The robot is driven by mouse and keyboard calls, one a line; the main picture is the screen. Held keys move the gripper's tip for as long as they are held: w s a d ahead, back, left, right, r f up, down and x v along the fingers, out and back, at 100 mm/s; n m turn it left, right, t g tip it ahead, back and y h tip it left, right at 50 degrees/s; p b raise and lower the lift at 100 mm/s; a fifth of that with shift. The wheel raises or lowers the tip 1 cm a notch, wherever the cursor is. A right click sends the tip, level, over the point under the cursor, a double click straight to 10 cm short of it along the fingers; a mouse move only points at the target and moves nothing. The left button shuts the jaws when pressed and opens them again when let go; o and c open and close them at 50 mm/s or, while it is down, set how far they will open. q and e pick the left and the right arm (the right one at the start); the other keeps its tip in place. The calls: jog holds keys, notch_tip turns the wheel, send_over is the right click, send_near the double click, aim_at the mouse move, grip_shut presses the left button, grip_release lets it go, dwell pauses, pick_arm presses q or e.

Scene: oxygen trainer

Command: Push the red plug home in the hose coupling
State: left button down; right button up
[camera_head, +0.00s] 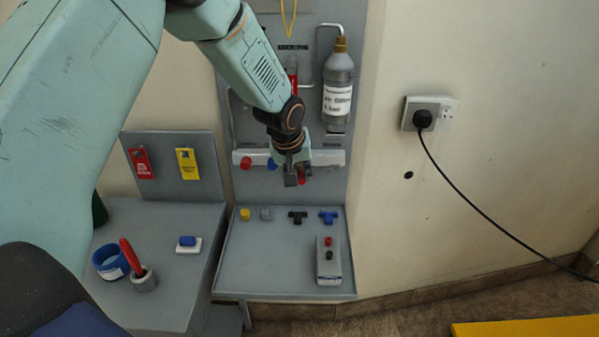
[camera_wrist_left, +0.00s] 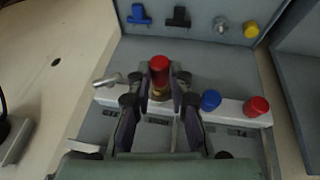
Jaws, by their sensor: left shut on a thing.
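The red plug (camera_wrist_left: 159,69) stands between the fingertips of my left gripper (camera_wrist_left: 160,93) in the left wrist view. A brass-coloured piece, apparently the hose coupling (camera_wrist_left: 160,94), shows just below it between the fingers; how deep the plug sits in it I cannot tell. My left gripper (camera_head: 297,172) is shut on the plug in front of the white rail on the grey panel. In the head view the plug (camera_head: 302,178) is partly hidden by the fingers. My right gripper is in neither view.
A blue knob (camera_head: 271,164) and another red knob (camera_head: 246,163) sit on the white rail (camera_head: 328,157) close to the gripper. Several small fittings line the shelf (camera_head: 255,278) below, with a grey box (camera_head: 328,262). A bottle (camera_head: 338,82) hangs above right.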

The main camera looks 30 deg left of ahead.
pick_arm(q)
jog(key=shift+w, duration=0.15)
jog(key=c, duration=1.7)
grip_release()
jog(key=shift+a, duration=0.1)
jog(key=o, duration=0.6)
jog(key=shift+c, duration=0.2)
jog(key=v, duration=1.2)
